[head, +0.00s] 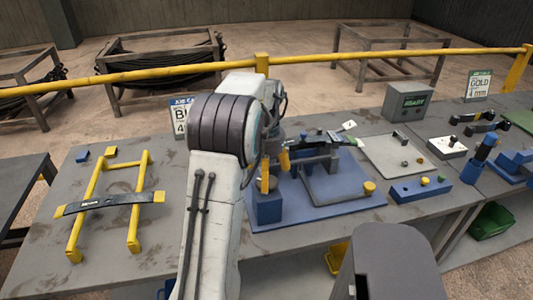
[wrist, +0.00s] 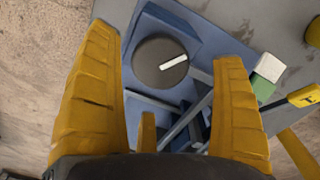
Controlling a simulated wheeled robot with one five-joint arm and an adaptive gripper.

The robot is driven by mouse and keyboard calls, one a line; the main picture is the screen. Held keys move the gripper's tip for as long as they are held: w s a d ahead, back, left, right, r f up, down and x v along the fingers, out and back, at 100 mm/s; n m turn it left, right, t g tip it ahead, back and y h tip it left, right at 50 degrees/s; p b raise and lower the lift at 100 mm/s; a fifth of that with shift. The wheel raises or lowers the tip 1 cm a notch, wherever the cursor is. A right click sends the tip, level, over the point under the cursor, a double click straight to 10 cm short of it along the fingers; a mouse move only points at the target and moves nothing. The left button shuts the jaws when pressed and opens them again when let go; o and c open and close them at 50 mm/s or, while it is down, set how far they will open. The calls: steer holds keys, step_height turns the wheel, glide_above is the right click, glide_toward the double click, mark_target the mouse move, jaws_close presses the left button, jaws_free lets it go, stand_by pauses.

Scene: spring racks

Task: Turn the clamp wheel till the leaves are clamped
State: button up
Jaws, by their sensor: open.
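The clamp wheel (wrist: 158,62) is a dark round knob with a white bar mark pointing right and slightly up. It sits on a blue block in the wrist view. My gripper (wrist: 168,52) is open, with one yellow finger on each side of the wheel in the picture; I cannot tell whether they touch it. In the head view my gripper (head: 274,172) is over a blue block (head: 269,209) at the left of the blue fixture plate (head: 345,206). The wheel is hidden there. Dark leaves (head: 318,141) lie across the fixture, partly hidden behind my gripper.
A yellow rack (head: 133,232) holding a dark leaf stands on the left of the bench. A grey box (head: 407,102) with a green display, a pale tray (head: 394,157) and a blue block with knobs (head: 420,189) are to the right. A yellow rail (head: 330,58) runs behind.

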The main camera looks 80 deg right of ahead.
step_height(320, 180, up, 9)
stand_by(0.4)
steer(key=shift+a+f+n+y+p, duration=0.2)
steer(key=shift+a+f, duration=0.2)
steer(key=shift+f, duration=0.2)
steer(key=shift+a+f+n+y+p, duration=0.1)
steer(key=shift+a+f+y+p, duration=0.1)
steer(key=shift+a+f, duration=0.3)
steer(key=f+n, duration=0.2)
steer(key=n, duration=0.1)
steer(key=shift+d, duration=0.2)
steer(key=shift+d+f+n, duration=0.1)
steer(key=shift+f+n, duration=0.1)
steer(key=shift+n, duration=0.7)
steer(key=n, duration=0.2)
steer(key=d+n, duration=0.1)
steer(key=n, duration=0.1)
steer(key=shift+d+f+h, duration=0.1)
steer(key=shift+h, duration=0.3)
steer(key=shift+f+n, duration=0.15)
steer(key=shift+n, duration=0.25)
steer(key=shift+f, duration=3.55)
